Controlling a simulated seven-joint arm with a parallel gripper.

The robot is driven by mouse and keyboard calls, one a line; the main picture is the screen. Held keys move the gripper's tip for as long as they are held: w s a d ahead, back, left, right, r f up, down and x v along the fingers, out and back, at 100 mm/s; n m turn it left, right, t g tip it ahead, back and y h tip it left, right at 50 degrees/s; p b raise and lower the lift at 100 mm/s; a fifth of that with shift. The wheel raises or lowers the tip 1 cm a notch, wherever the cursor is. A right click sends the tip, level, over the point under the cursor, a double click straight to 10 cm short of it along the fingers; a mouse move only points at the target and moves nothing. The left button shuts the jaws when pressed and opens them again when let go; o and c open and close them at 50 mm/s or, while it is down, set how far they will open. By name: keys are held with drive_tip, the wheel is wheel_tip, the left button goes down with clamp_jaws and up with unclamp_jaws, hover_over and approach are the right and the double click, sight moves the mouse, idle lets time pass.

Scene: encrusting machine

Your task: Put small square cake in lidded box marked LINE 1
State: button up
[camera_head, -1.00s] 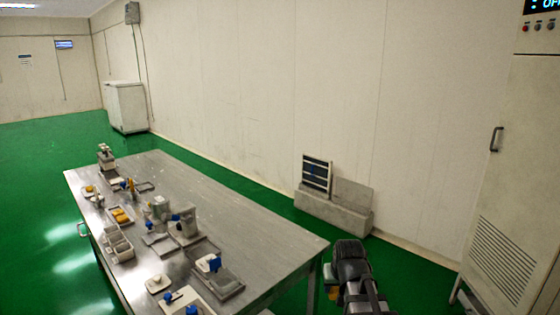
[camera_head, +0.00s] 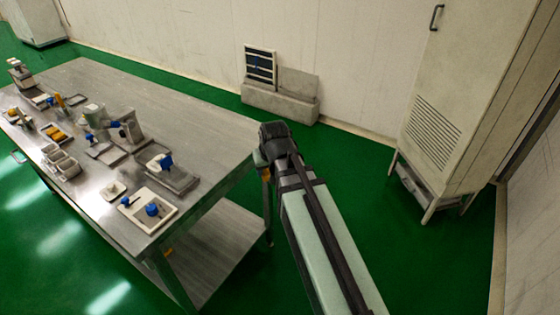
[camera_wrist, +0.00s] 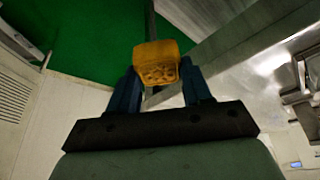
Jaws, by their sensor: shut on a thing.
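My gripper (camera_wrist: 158,84) is shut on a small square golden-yellow cake (camera_wrist: 157,62), held between its two dark blue fingers in the wrist view. In the head view, my arm reaches out past the right end of the steel table (camera_head: 205,132). A bit of yellow (camera_head: 266,174) shows below the arm's end, beside the table edge. The gripper fingers are mostly hidden there by the arm. No LINE 1 marking is readable in either view, so I cannot tell which container is the lidded box.
The table holds a pale board with blue knobs (camera_head: 150,208), a dark tray (camera_head: 168,174), grey compartment bins (camera_head: 62,162) and a tray of yellow pieces (camera_head: 54,134). A tall cabinet (camera_head: 465,90) stands right. Green floor is open between table and cabinet.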

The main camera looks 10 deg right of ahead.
drive_tip(key=w+a+r+n+y, duration=0.1)
drive_tip(key=w+a+r+n, duration=0.1)
drive_tip(key=a, duration=1.2)
drive_tip(key=w+a+r+n+g+y, duration=0.1)
drive_tip(key=w+a+r+n, duration=0.2)
drive_tip(key=a, duration=1.2)
drive_tip(key=r+n, duration=0.1)
drive_tip(key=n, duration=0.2)
drive_tip(key=shift+w+r+y, duration=0.15)
drive_tip(key=shift+r+y, duration=0.1)
drive_tip(key=shift+y, duration=0.15)
drive_tip(key=shift+f, duration=0.1)
drive_tip(key=shift+f, duration=0.1)
drive_tip(key=shift+f, duration=1.55)
drive_tip(key=shift+f, duration=0.75)
drive_tip(key=shift+d+f, duration=0.1)
drive_tip(key=shift+f, duration=0.25)
